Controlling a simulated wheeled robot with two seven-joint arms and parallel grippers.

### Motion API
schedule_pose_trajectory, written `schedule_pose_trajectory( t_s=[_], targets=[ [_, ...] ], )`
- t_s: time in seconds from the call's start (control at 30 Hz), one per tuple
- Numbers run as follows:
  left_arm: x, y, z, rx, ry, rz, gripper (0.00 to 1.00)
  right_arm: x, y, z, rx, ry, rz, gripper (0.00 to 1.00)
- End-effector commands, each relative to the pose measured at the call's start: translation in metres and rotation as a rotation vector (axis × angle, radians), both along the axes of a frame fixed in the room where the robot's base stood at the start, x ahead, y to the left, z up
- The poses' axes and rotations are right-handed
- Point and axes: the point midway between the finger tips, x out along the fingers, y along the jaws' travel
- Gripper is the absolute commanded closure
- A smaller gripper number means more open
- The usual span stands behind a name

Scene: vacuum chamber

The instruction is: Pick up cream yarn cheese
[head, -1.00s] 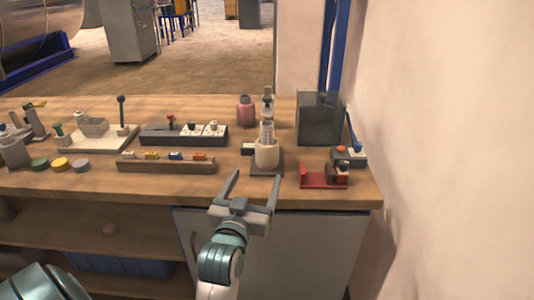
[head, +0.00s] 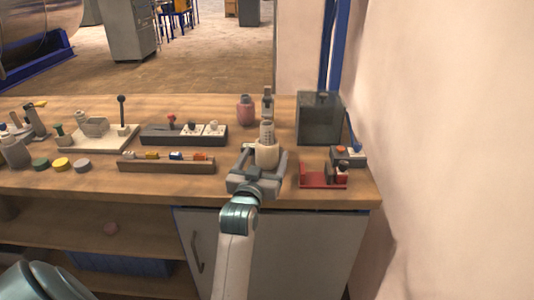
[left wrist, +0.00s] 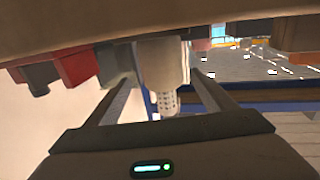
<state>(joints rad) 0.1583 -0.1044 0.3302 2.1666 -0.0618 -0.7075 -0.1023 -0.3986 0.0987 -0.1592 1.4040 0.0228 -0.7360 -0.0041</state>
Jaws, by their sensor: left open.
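The cream yarn cheese (head: 267,153) is a pale upright cylinder near the front of the bench, with a grey perforated tube (head: 267,131) standing out of its top. My left gripper (head: 264,157) is open, with its fingers on either side of the cheese. In the left wrist view, which is upside down, the cheese (left wrist: 163,63) lies between the finger ends of the left gripper (left wrist: 163,78). I cannot tell whether either finger touches it. The base under the cheese is mostly hidden by the gripper. My right gripper is not in view.
A red bracket (head: 322,178) stands close on the right, with a dark translucent box (head: 319,120) behind it. A wooden rack (head: 167,166) lies to the left. A pink bottle (head: 245,110) and a grey bottle (head: 267,102) stand behind. The wall is at the far right.

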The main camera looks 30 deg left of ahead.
Motion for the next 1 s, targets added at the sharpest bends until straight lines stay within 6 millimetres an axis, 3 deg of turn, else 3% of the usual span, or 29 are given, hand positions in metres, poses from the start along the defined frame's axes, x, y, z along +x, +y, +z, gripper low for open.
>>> schedule_pose_trajectory(
  t_s=[0.27,0.6,1.0],
  targets=[
    [0.008,0.005,0.001,0.000,0.001,0.000,0.23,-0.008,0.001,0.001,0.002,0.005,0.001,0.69],
    [0.043,0.021,0.000,-0.001,0.001,0.000,0.23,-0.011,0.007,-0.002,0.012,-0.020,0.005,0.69],
    [0.046,0.023,-0.001,0.000,0.000,0.000,0.23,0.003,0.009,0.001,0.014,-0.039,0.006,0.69]
  ],
)
